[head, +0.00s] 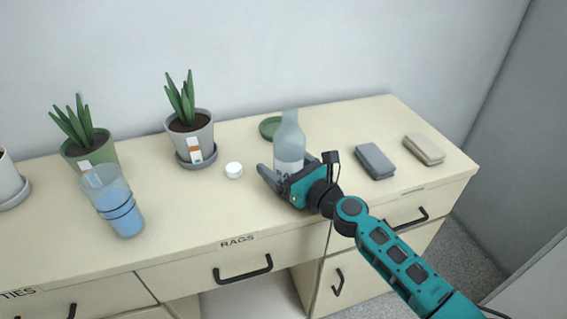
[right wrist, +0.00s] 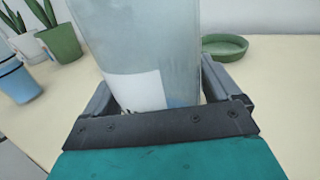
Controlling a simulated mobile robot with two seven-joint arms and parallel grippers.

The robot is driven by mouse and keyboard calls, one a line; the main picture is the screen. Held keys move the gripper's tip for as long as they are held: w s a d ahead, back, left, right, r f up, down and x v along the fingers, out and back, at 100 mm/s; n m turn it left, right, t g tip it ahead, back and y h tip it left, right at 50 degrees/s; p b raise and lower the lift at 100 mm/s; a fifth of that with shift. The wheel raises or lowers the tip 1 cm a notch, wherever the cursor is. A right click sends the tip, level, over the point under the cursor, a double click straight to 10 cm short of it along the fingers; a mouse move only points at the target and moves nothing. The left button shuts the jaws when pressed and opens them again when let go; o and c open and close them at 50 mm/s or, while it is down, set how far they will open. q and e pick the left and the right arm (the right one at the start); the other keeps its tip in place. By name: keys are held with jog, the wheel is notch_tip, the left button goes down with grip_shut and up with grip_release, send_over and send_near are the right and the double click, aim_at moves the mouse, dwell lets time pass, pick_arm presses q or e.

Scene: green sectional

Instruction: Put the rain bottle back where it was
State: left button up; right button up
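The rain bottle (head: 289,140) is a pale, translucent bottle with a white label, upright near the middle of the cabinet top. My right gripper (head: 292,177) reaches it from the front right. In the right wrist view the bottle (right wrist: 145,45) stands between the two fingers (right wrist: 158,95), which lie against its sides, so the gripper looks shut on it. Its base is hidden by the gripper, so I cannot tell whether it touches the surface. A round green saucer (head: 270,127) lies empty just behind it and also shows in the right wrist view (right wrist: 225,48). My left gripper is not in view.
A white cap (head: 234,170) lies left of the bottle. Potted plants (head: 190,130) (head: 88,150) and a stacked blue cup (head: 122,215) stand further left. A grey block (head: 375,160) and a beige block (head: 424,148) lie at right. The front drawer is labelled RAGS.

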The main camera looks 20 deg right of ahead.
jog(key=shift+o, duration=0.7)
jog(key=shift+r, duration=0.1)
